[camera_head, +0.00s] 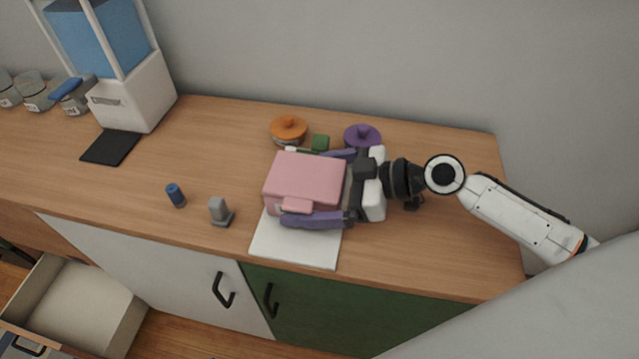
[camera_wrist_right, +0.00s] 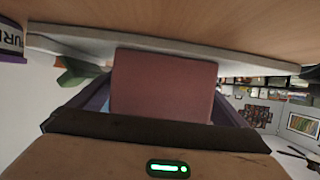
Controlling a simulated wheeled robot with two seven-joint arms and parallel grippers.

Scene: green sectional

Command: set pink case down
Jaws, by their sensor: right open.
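The pink case (camera_head: 305,182) sits on the white mat (camera_head: 290,245) on the wooden counter, with its handle toward the front edge. My right gripper (camera_head: 318,188) reaches in from the right, and its two fingers lie on the far and near sides of the case. The gripper is open, with the case between the fingers. In the right wrist view the pink case (camera_wrist_right: 163,86) fills the space between the fingers, over the pale mat (camera_wrist_right: 60,46). I cannot tell whether either finger touches it. My left gripper is not in view.
Behind the case stand an orange-lidded jar (camera_head: 289,129), a purple-lidded jar (camera_head: 362,137) and a small green object (camera_head: 320,142). A grey item (camera_head: 220,211) and a blue cylinder (camera_head: 175,195) stand to the left. A drawer (camera_head: 75,308) is open below left. The counter's right end is clear.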

